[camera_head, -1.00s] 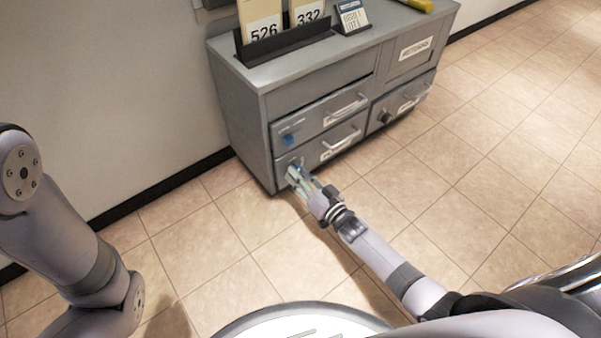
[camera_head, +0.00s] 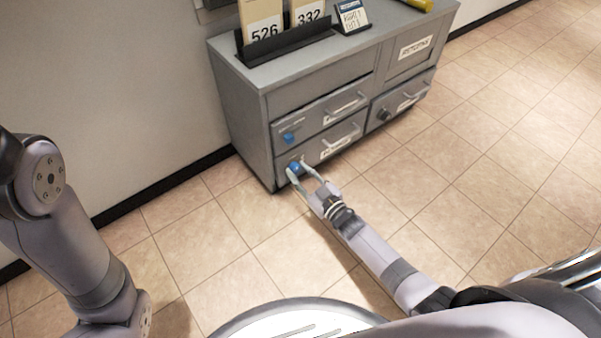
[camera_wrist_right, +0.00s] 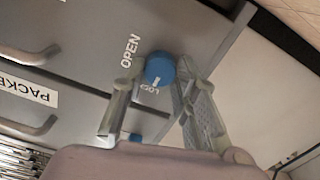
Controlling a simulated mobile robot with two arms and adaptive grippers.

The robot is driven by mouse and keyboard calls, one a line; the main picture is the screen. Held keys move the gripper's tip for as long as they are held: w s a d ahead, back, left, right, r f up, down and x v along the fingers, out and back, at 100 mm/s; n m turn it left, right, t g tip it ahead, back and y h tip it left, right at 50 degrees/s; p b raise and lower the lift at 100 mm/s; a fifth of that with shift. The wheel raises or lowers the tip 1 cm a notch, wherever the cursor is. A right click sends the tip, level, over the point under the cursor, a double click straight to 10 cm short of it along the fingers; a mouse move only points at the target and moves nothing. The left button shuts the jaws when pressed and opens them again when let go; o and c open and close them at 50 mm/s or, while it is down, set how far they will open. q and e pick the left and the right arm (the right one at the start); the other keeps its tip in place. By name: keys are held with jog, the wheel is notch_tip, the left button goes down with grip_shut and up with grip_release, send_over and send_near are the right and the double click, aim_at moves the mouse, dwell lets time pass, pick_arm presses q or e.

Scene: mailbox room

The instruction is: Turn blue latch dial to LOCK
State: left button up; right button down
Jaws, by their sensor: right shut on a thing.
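The blue latch dial (camera_head: 294,167) is on the left end of the lower left drawer front of the grey cabinet. In the right wrist view the dial (camera_wrist_right: 160,69) sits beside the words OPEN (camera_wrist_right: 130,50) and LOCK (camera_wrist_right: 149,89), and a white mark on it lies on the LOCK side. My right gripper (camera_head: 300,171) is at this dial with one finger on each side, shut on it. Its fingers also show in the wrist view (camera_wrist_right: 157,95). My left arm is in the head view, but its gripper is out of view.
A second blue dial (camera_head: 288,138) is on the drawer above, and a black knob (camera_head: 385,114) is on the right drawer. Drawer handles (camera_head: 341,143) stick out nearby. A black holder (camera_head: 288,45) with numbered cards stands on the cabinet (camera_head: 245,125). The tiled floor in front is clear.

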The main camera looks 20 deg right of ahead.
dwell(0.4)
jog(key=c, duration=1.2)
grip_release()
jog(key=shift+c, duration=0.2)
jog(key=v, duration=1.2)
jog(key=shift+r, duration=0.1)
